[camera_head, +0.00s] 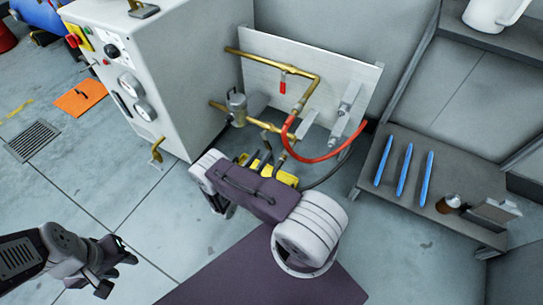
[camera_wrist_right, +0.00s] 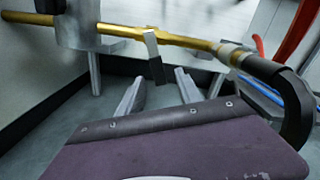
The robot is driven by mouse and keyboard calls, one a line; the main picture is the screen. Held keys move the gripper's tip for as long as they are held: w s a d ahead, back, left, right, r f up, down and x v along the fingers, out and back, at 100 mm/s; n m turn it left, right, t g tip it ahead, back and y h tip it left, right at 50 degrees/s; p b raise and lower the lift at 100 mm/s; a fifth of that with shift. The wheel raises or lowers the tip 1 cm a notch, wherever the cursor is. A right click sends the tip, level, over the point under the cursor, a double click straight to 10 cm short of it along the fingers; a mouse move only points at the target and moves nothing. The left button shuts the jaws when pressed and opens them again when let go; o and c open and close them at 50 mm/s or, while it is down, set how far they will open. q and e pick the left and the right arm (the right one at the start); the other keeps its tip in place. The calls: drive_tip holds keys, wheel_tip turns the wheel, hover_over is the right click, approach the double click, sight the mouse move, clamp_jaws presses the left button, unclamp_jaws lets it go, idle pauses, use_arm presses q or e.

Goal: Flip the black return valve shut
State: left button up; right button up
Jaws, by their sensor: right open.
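The return valve lever (camera_wrist_right: 157,72) shows in the right wrist view. It has a pale metal upper part and a dark grip, and hangs down from the brass return pipe (camera_wrist_right: 115,30), crosswise to it. My right gripper (camera_wrist_right: 158,88) is open, with one finger on each side of the lever's lower end in the picture. I cannot tell whether either finger touches it. In the head view my right forearm and wrist hide the right gripper and much of the area around the valve. My left gripper (camera_head: 114,270) is open and empty at lower left, far from the pipes.
A black hose (camera_wrist_right: 292,100) curves down from the pipe's right end. In the head view, a red-handled valve (camera_head: 283,82) sits on the upper pipe and a red hose (camera_head: 325,158) loops right.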

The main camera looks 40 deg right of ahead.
drive_tip(key=shift+a+f, duration=0.1)
drive_tip(key=shift+f, duration=0.2)
drive_tip(key=b+x, duration=0.4)
drive_tip(key=x, duration=0.5)
drive_tip(key=shift+b, duration=0.3)
use_arm(q)
wheel_tip(320, 180, down, 5)
drive_tip(key=shift+f, duration=0.15)
use_arm(e)
drive_tip(key=shift+w, duration=0.1)
clamp_jaws()
